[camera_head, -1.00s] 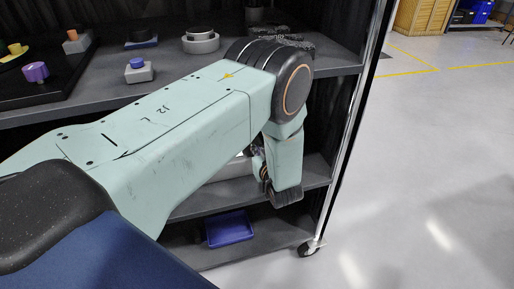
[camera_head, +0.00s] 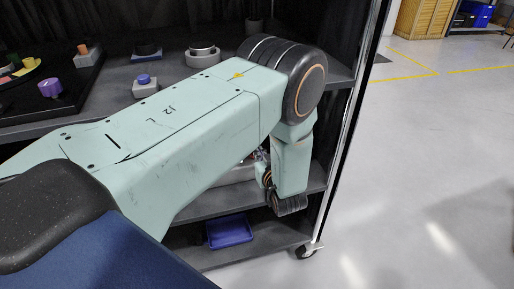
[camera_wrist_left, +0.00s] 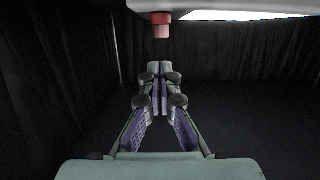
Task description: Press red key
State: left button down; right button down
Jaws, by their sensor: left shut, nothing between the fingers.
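A red key (camera_wrist_left: 161,24), a short red cylinder, hangs below a white surface at the top of the left wrist view. My left gripper (camera_wrist_left: 160,70) is shut and empty, its fingertips together. In that picture they lie just below the key with a dark gap between; the depth gap cannot be told. In the head view my left arm reaches from the left across the shelf unit and bends down at its right side. It hides most of the left gripper and the key there.
The upper shelf holds a grey ring (camera_head: 202,57), a grey block with a blue top (camera_head: 146,86) and a purple piece (camera_head: 50,88). A blue tray (camera_head: 229,231) lies on the bottom shelf. A metal upright (camera_head: 352,130) borders the right side. Open floor (camera_head: 440,170) lies beyond.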

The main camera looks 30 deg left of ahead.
pick_arm(q)
jog(key=p+v, duration=0.1)
jog(key=v, duration=0.5)
jog(key=shift+w+r+p, duration=0.1)
jog(key=shift+p, duration=0.2)
